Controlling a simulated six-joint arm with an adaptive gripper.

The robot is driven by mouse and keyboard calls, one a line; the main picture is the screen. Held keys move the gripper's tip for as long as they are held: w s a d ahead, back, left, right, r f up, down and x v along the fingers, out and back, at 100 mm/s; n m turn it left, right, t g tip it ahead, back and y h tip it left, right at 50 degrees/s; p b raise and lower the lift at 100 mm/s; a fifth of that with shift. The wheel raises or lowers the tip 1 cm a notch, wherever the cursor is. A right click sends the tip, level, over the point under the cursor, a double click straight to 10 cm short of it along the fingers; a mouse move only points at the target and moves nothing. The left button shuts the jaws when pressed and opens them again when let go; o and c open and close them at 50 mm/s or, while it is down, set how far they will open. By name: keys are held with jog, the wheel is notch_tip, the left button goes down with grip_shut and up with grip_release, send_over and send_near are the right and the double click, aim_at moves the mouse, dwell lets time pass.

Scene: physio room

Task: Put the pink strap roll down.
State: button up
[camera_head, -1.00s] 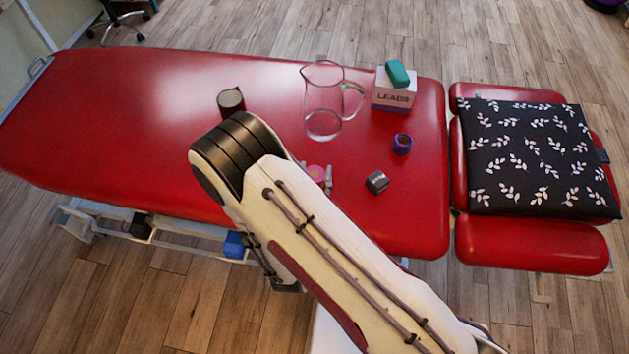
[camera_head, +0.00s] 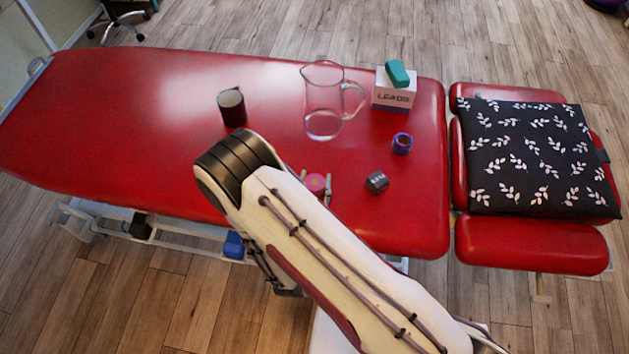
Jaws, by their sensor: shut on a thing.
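The pink strap roll (camera_head: 315,182) shows as a small pink disc just past the right edge of my arm, over the red treatment table (camera_head: 415,215). My gripper (camera_head: 322,188) is shut on it; a grey finger shows at the roll's right side. The arm hides the rest of the gripper. I cannot tell whether the roll touches the table top.
A dark grey roll (camera_head: 377,182) lies right of my gripper, with a purple roll (camera_head: 402,143) behind it. A glass jug (camera_head: 323,105), a dark cylinder (camera_head: 232,107) and a box (camera_head: 394,92) with a green block (camera_head: 397,73) on top stand farther back. A patterned black cushion (camera_head: 540,158) lies at right.

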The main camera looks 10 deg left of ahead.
jog(key=shift+f, duration=0.1)
jog(key=o, duration=1.1)
jog(key=shift+s, duration=0.1)
jog(key=shift+s, duration=1.05)
jog(key=shift+s+a+r, duration=0.2)
jog(key=shift+s+r, duration=0.05)
jog(key=shift+s, duration=0.45)
jog(key=shift+s+a+r, duration=0.2)
jog(key=shift+s, duration=0.45)
jog(key=shift+s+r, duration=0.15)
jog(key=shift+s, duration=0.55)
jog(key=shift+s+r, duration=0.1)
jog(key=shift+s, duration=0.55)
jog(key=shift+o, duration=0.7)
